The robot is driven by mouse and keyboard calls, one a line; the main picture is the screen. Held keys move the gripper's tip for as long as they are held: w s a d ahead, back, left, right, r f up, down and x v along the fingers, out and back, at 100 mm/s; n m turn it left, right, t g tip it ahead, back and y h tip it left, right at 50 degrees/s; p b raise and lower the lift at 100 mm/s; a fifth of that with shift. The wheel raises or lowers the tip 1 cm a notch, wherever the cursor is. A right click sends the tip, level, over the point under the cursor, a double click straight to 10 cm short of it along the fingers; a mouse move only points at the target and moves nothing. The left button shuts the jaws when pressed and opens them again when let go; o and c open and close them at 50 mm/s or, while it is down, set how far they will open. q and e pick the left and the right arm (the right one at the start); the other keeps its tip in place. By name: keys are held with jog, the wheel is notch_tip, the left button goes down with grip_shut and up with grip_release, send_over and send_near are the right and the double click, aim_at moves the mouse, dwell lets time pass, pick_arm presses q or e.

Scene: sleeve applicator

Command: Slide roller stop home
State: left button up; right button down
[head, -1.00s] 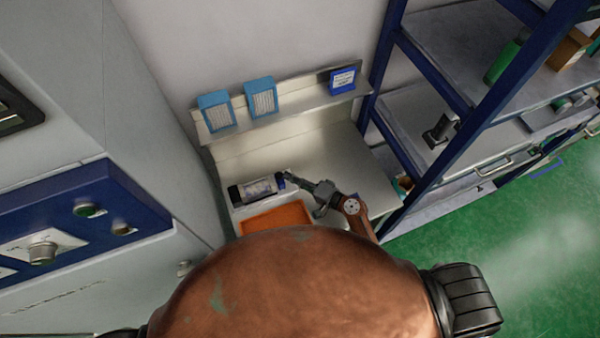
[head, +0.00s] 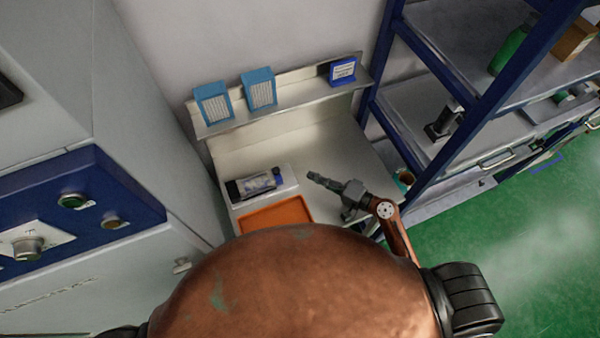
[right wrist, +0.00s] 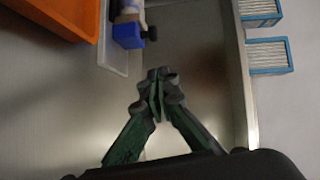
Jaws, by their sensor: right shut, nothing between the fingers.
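The sleeve applicator (head: 252,186) sits on a pale base on the bench, with a dark left end and a printed sleeve or roller along its middle. The blue roller stop (head: 277,174) is at its right end; it also shows in the right wrist view as a blue block (right wrist: 128,34) with a dark knob beside it. Whether the stop is fully seated I cannot tell. My right gripper (head: 312,177) is shut and empty, to the right of the stop and apart from it. Its closed fingertips (right wrist: 157,76) show in the wrist view. My left gripper is not in view.
An orange tray (head: 275,217) lies in front of the applicator. Blue-and-white boxes (head: 258,89) stand on the ledge behind. A blue-framed shelf rack (head: 440,60) rises at the right, a grey cabinet with a blue panel (head: 85,212) at the left. The bench's right part is clear.

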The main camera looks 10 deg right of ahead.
jog(key=v, duration=0.3)
jog(key=shift+s+d+b, duration=0.15)
jog(key=shift+b, duration=0.15)
dwell(0.4)
